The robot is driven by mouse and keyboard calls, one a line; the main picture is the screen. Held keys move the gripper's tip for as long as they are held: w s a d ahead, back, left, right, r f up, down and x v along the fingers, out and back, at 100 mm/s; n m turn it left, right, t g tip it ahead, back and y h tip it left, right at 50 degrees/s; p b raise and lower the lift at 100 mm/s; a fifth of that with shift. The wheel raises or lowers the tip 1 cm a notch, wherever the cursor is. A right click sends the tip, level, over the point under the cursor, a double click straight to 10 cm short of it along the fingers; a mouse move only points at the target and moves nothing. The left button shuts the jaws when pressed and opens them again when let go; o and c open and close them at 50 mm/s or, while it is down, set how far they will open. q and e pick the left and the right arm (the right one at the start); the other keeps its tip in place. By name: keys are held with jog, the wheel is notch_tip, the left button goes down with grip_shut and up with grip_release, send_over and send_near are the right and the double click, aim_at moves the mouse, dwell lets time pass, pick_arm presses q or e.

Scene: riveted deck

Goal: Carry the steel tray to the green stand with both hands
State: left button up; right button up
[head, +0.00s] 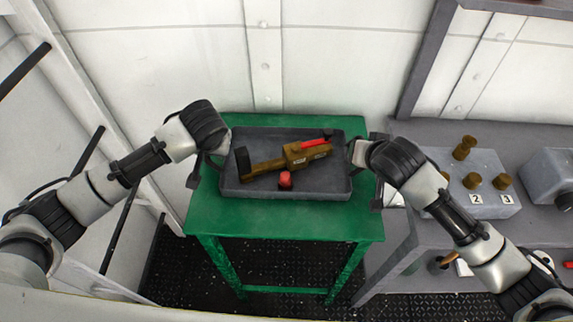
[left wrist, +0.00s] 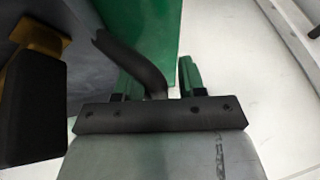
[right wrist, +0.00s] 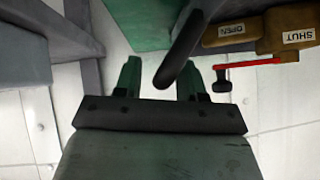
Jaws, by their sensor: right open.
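The grey steel tray (head: 262,191) rests on the top of the green stand (head: 285,217), near the wall. It holds a brown valve assembly (head: 300,155) with a red lever, a black end and a red knob (head: 285,179). My left gripper (head: 210,160) is at the tray's left end. In the left wrist view its fingers (left wrist: 157,80) are apart, with the dark tray handle (left wrist: 135,62) by them. My right gripper (head: 366,158) is at the right end. In the right wrist view its fingers (right wrist: 158,78) are apart, with the other handle (right wrist: 180,50) between them.
A grey bench (head: 420,132) stands close on the right, with a numbered box (head: 465,160) bearing brown knobs. A white wall (head: 340,60) is behind the stand. A pale ladder-like frame (head: 75,80) is at the left. Dark tread-plate floor (head: 190,265) shows below.

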pick_arm(q)
jog(key=v, duration=1.2)
pick_arm(e)
jog(key=v, duration=1.2)
pick_arm(q)
jog(key=shift+f, duration=0.1)
pick_arm(e)
jog(key=shift+f, duration=0.1)
